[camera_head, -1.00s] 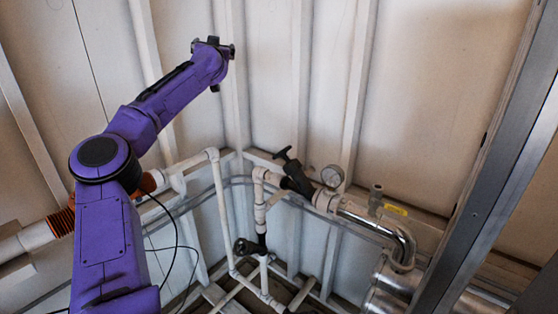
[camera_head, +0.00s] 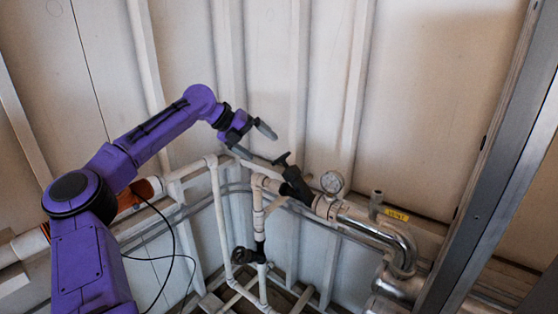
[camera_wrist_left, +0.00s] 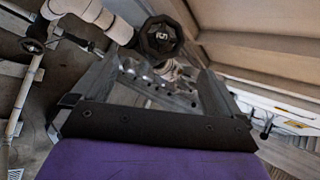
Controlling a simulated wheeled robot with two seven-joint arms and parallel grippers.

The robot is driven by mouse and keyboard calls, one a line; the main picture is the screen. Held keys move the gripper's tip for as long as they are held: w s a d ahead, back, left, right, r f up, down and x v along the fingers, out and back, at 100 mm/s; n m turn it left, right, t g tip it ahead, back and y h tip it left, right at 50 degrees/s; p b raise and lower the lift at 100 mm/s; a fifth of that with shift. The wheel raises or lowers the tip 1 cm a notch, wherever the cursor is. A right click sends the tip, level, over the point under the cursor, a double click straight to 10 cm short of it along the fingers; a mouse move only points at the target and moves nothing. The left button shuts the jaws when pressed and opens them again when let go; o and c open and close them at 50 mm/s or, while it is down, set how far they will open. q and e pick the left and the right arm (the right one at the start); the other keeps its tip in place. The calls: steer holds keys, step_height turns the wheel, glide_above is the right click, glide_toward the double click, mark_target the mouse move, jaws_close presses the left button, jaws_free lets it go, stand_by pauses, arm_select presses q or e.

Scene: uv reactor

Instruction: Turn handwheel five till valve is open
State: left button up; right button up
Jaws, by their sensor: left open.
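Handwheel five (camera_head: 282,159) is black and sits on the slanted black valve (camera_head: 297,186) on the white pipe. In the left wrist view handwheel five (camera_wrist_left: 159,37) faces me, with a pale 5 on its hub. My left gripper (camera_head: 259,143) is open and empty, just left of and slightly above the handwheel. In the left wrist view its two fingers (camera_wrist_left: 152,82) stand apart, and the handwheel shows beyond them, near the gap; I see no contact. The valve's inner state cannot be seen. My right gripper is not in view.
A second dark handwheel (camera_head: 242,255) sits lower on the pipework, and a pressure gauge (camera_head: 332,182) stands right of the valve. Shiny metal pipe (camera_head: 400,245) runs to the right. A grey steel post (camera_head: 487,170) bounds the right side. Open space lies above the valve.

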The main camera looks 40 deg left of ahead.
mark_target(280, 160)
arm_select(q)
steer(key=p+x, duration=0.3)
steer(key=x, duration=0.6)
steer(key=shift+w+d+f, duration=0.1)
steer(key=shift+w+f, duration=0.15)
steer(key=shift+w, duration=0.05)
steer(key=c, duration=0.9)
